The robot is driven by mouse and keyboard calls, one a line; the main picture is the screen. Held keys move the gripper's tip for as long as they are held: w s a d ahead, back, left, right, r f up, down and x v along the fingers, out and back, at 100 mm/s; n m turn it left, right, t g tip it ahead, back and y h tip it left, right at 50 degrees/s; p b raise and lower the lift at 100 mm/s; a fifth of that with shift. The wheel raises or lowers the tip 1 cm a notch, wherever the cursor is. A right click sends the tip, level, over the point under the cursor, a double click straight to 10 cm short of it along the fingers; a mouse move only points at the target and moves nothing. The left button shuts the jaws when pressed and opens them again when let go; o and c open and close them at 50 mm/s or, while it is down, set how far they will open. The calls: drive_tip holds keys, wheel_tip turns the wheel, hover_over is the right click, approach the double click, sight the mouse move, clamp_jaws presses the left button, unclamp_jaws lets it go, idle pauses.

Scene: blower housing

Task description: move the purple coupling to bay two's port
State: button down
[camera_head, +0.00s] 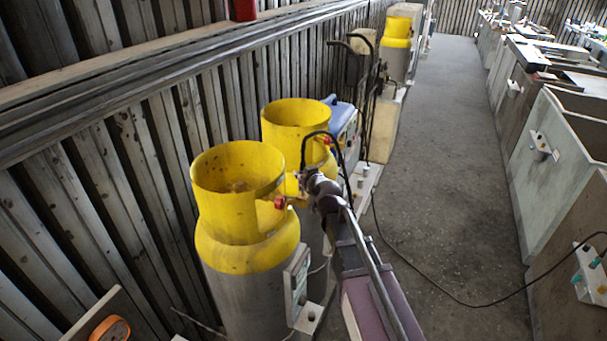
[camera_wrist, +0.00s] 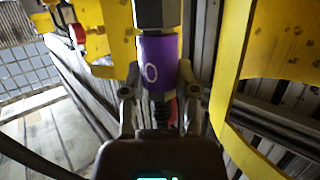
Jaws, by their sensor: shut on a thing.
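The purple coupling (camera_wrist: 159,62) stands upright in the wrist view, with a pale ring mark on its face. My gripper (camera_wrist: 160,88) is shut on it, one finger on each side. A dark fitting (camera_wrist: 156,14) adjoins the coupling's top, and a black ribbed hose (camera_wrist: 161,115) shows below it. I cannot tell whether the coupling is seated in that fitting. In the head view my gripper (camera_head: 315,185) is beside the yellow-collared cylinders, and the coupling is too small to make out there. No bay number is readable, so I cannot tell which port is bay two's.
The near yellow-collared cylinder (camera_head: 248,255) and the one behind it (camera_head: 296,122) stand close by my gripper, against a ribbed wall (camera_head: 130,150). Stone-like bins (camera_head: 560,150) line the right. A black cable (camera_head: 450,293) crosses the mostly clear aisle floor (camera_head: 445,180).

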drive_tip(key=shift+f+b, duration=1.2)
drive_tip(key=shift+f, duration=0.1)
drive_tip(key=shift+c, duration=1.4)
unclamp_jaws()
drive_tip(key=shift+r, duration=0.15)
